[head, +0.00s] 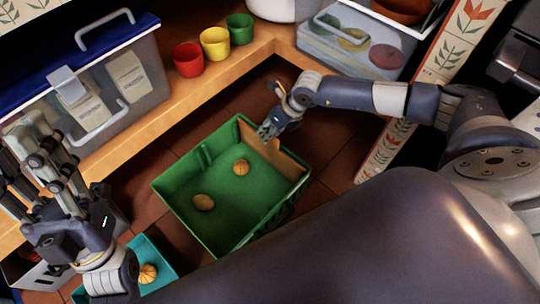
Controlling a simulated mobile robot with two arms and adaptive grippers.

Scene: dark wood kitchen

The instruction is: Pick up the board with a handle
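A green bin (183,208) stands on the tiled floor. A flat brown wooden piece, which looks like the board (287,162), leans along the inside of its right wall; no handle can be made out. My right gripper (266,131) reaches down at the upper end of this board, and its fingers overlap the board's edge. Whether they grip it or only touch it is too small to tell. My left gripper (30,160) is at the left, far from the bin, with its fingers spread and nothing seen between them.
Two roundish yellow-brown items (241,167) lie in the bin. A teal bin (151,249) with a similar item is at lower left. Red (189,59), yellow (215,43) and green (240,28) cups and a clear blue-lidded box (140,72) stand on the wooden shelf.

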